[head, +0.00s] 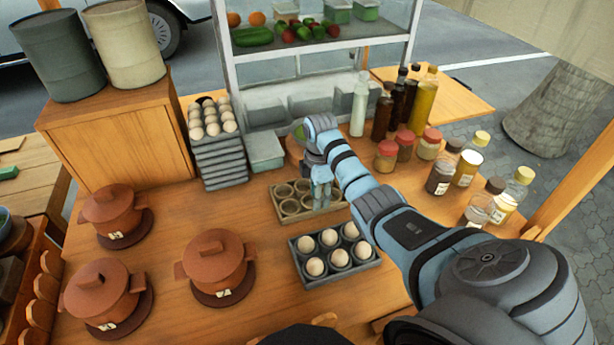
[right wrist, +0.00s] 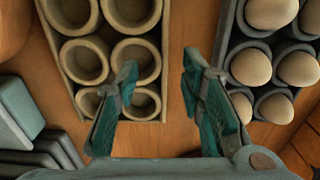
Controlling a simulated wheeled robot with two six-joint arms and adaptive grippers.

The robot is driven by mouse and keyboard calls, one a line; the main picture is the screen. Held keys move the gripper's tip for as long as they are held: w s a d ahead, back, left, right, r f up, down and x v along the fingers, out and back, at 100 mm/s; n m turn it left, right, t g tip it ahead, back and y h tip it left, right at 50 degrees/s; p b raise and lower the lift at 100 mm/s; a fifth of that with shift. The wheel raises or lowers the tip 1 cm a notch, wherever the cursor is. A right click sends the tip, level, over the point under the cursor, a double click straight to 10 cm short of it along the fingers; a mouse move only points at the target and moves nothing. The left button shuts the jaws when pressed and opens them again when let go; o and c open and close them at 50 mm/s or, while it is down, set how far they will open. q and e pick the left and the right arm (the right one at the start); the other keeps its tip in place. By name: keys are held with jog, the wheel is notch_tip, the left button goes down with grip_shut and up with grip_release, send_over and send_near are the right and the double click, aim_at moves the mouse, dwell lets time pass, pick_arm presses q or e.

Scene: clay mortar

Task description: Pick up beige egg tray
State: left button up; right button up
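The beige egg tray (head: 290,204) lies on the wooden table in the head view, its round cups empty. It also shows at the upper left of the right wrist view (right wrist: 111,47). My right gripper (head: 321,196) is above the tray's right end in the head view. In the right wrist view the right gripper (right wrist: 158,75) is open, with nothing between its fingers. One finger overlaps the tray's edge and the other is over the gap beside it. Whether it touches the tray I cannot tell. My left gripper is not in view.
A grey egg tray (head: 306,281) with several eggs sits close in front of the beige one. A stack of grey trays (head: 220,162) with eggs stands behind left. Clay pots (head: 215,261) stand at left.

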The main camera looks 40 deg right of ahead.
jog(key=f, duration=0.2)
jog(key=a+f+b, duration=0.1)
jog(key=f, duration=0.1)
jog(key=shift+f, duration=0.25)
jog(key=shift+d, duration=0.1)
grip_shut()
notch_tip(320, 180, up, 20)
jog(key=p, duration=0.9)
